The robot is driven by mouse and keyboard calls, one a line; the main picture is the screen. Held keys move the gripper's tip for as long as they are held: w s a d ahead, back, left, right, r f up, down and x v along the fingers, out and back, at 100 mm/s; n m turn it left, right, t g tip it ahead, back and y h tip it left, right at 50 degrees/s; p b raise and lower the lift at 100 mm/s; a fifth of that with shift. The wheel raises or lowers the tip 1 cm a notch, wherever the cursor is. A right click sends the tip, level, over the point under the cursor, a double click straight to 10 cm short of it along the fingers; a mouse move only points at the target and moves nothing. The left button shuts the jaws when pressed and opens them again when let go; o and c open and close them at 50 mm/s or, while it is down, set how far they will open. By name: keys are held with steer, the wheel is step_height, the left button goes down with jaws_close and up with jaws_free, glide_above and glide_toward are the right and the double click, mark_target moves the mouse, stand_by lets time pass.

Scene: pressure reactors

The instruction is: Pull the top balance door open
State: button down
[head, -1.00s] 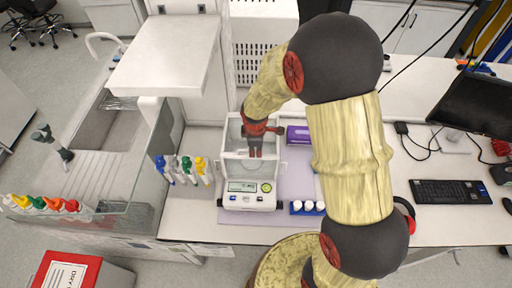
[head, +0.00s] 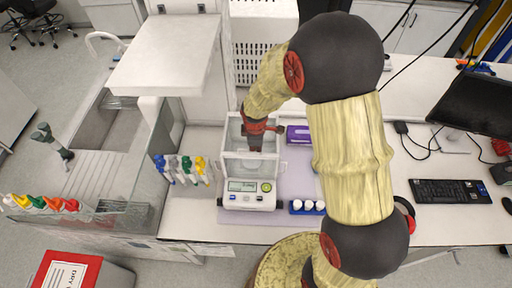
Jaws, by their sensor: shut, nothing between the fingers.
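The white analytical balance (head: 249,193), with a display and a green button on its front, stands on the bench in the head view. Its clear draft shield (head: 232,135) rises behind the display. My gripper (head: 255,150) is shut and empty, pointing down at the top of the shield, near the middle of its width. The gripper and wrist cover part of the top door, so its exact position and whether the fingertips touch it cannot be told.
A purple box (head: 298,134) lies right of the balance, and a blue rack with white-capped vials (head: 307,207) is at its front right. Wash bottles (head: 184,168) stand to the left. A white cabinet-like unit (head: 170,55) rises behind left.

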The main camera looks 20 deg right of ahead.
steer(key=shift+s+f, duration=0.25)
steer(key=shift+w, duration=0.1)
steer(key=w+d, duration=0.2)
steer(key=w, duration=0.3)
steer(key=w+d+b, duration=0.1)
steer(key=w+d, duration=0.1)
steer(key=w, duration=0.2)
steer(key=w+d, duration=0.2)
steer(key=w, duration=0.3)
steer(key=shift+w+d+f, duration=0.1)
steer(key=shift+w+f, duration=0.05)
steer(key=shift+w, duration=0.15)
steer(key=c, duration=2.3)
jaws_free()
steer(key=o, duration=0.3)
steer(key=shift+w, duration=0.1)
steer(key=shift+o, duration=0.2)
steer(key=shift+w+r, duration=0.1)
steer(key=shift+r, duration=0.1)
steer(key=shift+r, duration=0.25)
step_height(320, 180, up, 11)
steer(key=s, duration=0.2)
steer(key=shift+a, duration=0.45)
